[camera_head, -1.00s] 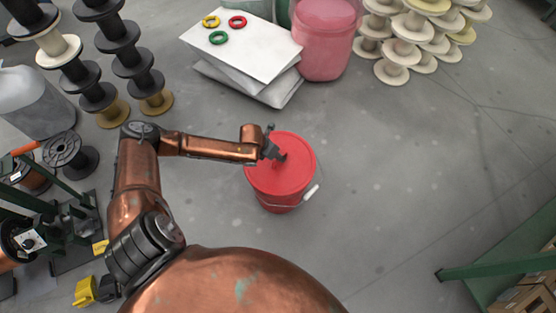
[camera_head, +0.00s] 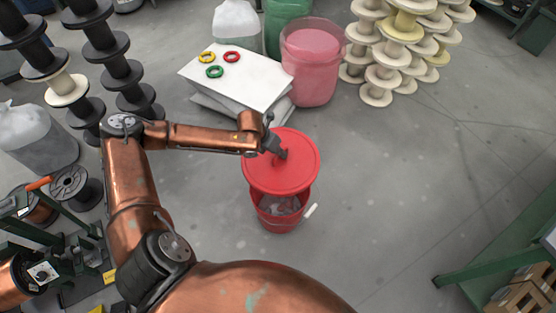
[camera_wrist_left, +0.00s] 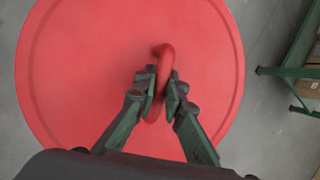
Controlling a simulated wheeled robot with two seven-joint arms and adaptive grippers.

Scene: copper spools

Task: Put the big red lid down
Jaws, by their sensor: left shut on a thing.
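The big red lid (camera_head: 300,172) is a round disc with a loop handle on top. My left gripper (camera_head: 279,153) is shut on that handle and holds the lid above the red bucket (camera_head: 281,222). A gap shows between lid and bucket at the front, with greyish contents visible inside the bucket. In the left wrist view the lid (camera_wrist_left: 90,70) fills most of the picture, and both fingers of the gripper (camera_wrist_left: 160,95) close on the red loop. The lid hides the back of the bucket rim. My right gripper is not in view.
A white stack of slabs (camera_head: 246,88) with small red, yellow and green rings stands behind. A pink translucent tub (camera_head: 312,70) and pale spools (camera_head: 385,50) are at the back. Dark spools (camera_head: 120,70) stand at left. Grey floor (camera_head: 390,200) right of the bucket is clear.

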